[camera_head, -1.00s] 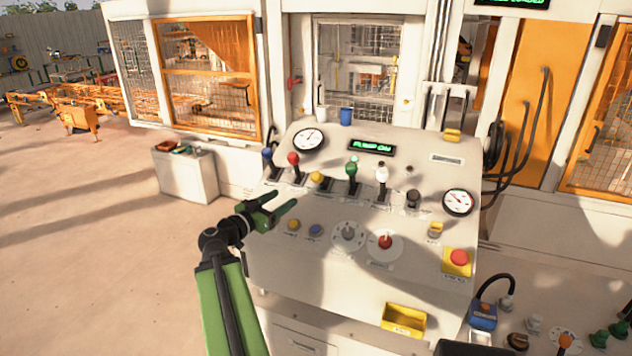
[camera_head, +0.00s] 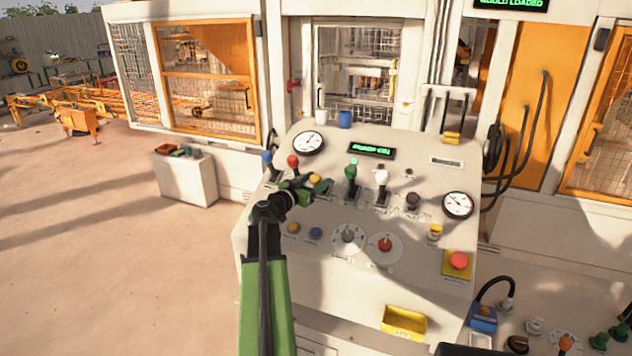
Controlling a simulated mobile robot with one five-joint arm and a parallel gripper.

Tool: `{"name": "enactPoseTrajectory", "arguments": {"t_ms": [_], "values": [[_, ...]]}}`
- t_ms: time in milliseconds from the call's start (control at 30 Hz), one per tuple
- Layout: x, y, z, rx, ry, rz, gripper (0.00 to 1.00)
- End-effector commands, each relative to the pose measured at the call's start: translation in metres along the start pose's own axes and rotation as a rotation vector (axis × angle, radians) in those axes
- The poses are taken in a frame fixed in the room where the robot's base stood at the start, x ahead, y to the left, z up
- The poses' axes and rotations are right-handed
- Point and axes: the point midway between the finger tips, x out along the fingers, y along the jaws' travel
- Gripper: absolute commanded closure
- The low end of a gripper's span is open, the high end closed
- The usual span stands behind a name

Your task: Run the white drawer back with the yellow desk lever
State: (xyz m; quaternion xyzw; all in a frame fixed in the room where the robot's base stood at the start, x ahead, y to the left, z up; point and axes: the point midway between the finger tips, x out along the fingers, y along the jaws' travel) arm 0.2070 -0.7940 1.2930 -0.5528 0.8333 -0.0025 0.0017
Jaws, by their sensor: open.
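The yellow lever (camera_head: 316,179) stands in the row of levers on the sloped desk, between the red and green ones. Only its knob shows clearly; my gripper hides its shaft and slot. My gripper (camera_head: 313,184) is open, with its green fingers at the yellow knob, which shows between them. I cannot tell whether either finger touches it. I cannot pick out the white drawer for sure; the machine's inside behind the window (camera_head: 356,75) is too small to read.
Blue (camera_head: 267,156), red (camera_head: 293,160), green (camera_head: 351,171) and white (camera_head: 382,177) levers stand close by. Knobs, dials and a red stop button (camera_head: 459,260) lie lower on the desk. Open floor lies left.

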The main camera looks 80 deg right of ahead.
Motion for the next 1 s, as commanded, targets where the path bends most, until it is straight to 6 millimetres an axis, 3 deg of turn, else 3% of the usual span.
{"name": "enactPoseTrajectory", "arguments": {"t_ms": [233, 667, 1000], "values": [[0.0004, 0.0002, 0.0, 0.0, 0.0, 0.0, 0.44], [0.0002, 0.0003, 0.0001, 0.0, 0.0, 0.001, 1.0], [0.0007, 0.0004, -0.0008, 0.0, 0.0, 0.002, 1.0]]}}
